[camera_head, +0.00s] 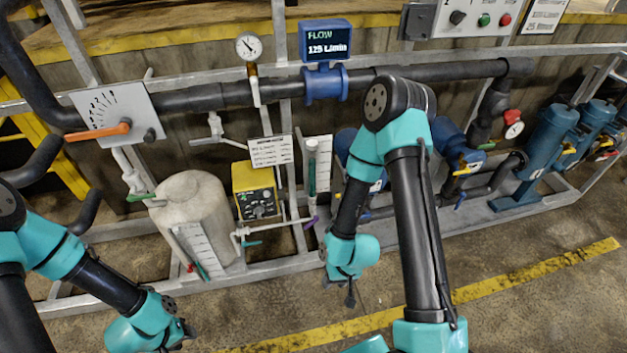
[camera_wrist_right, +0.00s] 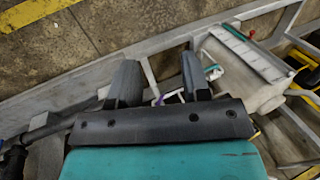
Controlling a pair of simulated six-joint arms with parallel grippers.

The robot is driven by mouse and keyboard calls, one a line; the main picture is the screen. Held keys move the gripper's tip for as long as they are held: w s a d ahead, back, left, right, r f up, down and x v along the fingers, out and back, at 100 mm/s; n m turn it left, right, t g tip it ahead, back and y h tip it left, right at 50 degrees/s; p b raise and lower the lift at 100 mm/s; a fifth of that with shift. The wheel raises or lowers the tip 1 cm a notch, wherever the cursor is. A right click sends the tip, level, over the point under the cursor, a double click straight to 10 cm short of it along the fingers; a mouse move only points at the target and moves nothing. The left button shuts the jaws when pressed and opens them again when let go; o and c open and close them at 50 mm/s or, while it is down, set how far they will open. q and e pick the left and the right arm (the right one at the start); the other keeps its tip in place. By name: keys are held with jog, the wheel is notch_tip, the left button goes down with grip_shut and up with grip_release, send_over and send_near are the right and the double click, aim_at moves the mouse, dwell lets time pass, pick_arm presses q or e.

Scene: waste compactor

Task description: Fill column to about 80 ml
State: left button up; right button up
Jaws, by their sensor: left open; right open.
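The calibration column (camera_head: 311,165), a slim upright tube beside a white scale plate, stands left of my right arm in the head view. Its liquid level is too small to read. A purple valve handle (camera_head: 311,222) is below it, and a teal handle (camera_head: 251,243) is on the pipe to the left. In the right wrist view the purple handle (camera_wrist_right: 166,97) shows between and beyond my fingers. My right gripper (camera_head: 350,298) is open and empty, apart from the handle; it also shows in the wrist view (camera_wrist_right: 159,80). My left gripper (camera_head: 187,335) is open at the lower left, away from the column.
A pale tank (camera_head: 185,205) with a level scale stands left of a yellow pump box (camera_head: 256,190). An orange lever (camera_head: 97,131) is at the upper left. A flow display (camera_head: 327,41) reads about 125 L/min. Frame rails surround the pipes; the floor in front is clear.

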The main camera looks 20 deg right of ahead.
aim_at(309, 226)
jog(key=w+d+f+m+t+h, duration=0.2)
jog(key=w+f+m+t+h, duration=0.4)
jog(key=w+f+t, duration=1.1)
notch_tip(309, 226, down, 3)
jog(key=w+m, duration=0.2)
jog(key=m, duration=0.1)
jog(key=shift+d+h, duration=0.3)
jog(key=shift+d, duration=0.05)
jog(key=shift+w, duration=0.15)
jog(key=w+d, duration=0.1)
jog(key=w, duration=1)
jog(key=w+d, duration=0.1)
jog(key=w, duration=0.5)
jog(key=shift+d, duration=0.3)
grip_shut()
